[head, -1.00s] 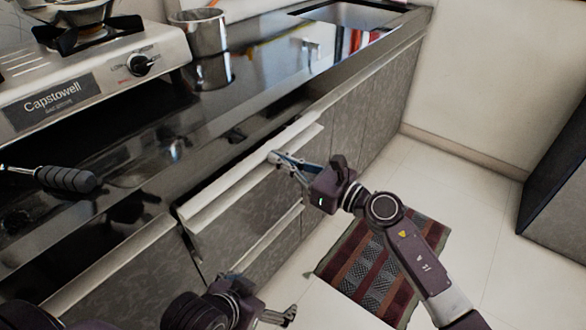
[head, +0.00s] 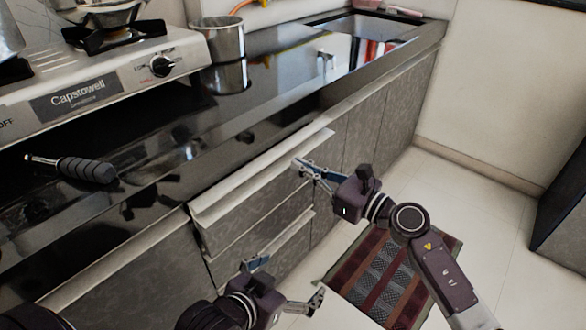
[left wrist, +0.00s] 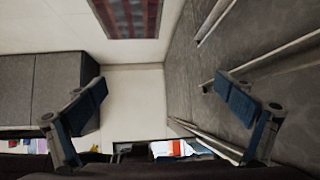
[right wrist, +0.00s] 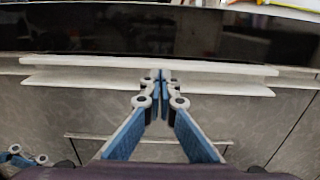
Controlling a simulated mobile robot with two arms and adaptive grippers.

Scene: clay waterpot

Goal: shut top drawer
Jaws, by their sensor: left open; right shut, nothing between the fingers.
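The top drawer (head: 262,178) is the upper grey front with a pale ledge-like handle, just under the black counter. Its front sits close beneath the counter edge, and no clear opening shows above it. My right gripper (head: 298,164) is shut and empty, with its fingertips at the drawer's pale ledge. In the right wrist view the closed fingertips (right wrist: 163,76) meet the ledge (right wrist: 90,78) near its middle; I cannot tell whether they press on it. My left gripper (head: 287,282) is open and empty, lower down beside the cabinet fronts. Its spread fingers also show in the left wrist view (left wrist: 162,100).
A lower drawer handle (head: 285,237) lies below the top drawer. The black counter (head: 150,185) holds a stove (head: 110,85), a metal cup (head: 217,42) and a dark-handled tool (head: 85,170). A striped rug (head: 385,280) lies on the floor, with open floor to its right.

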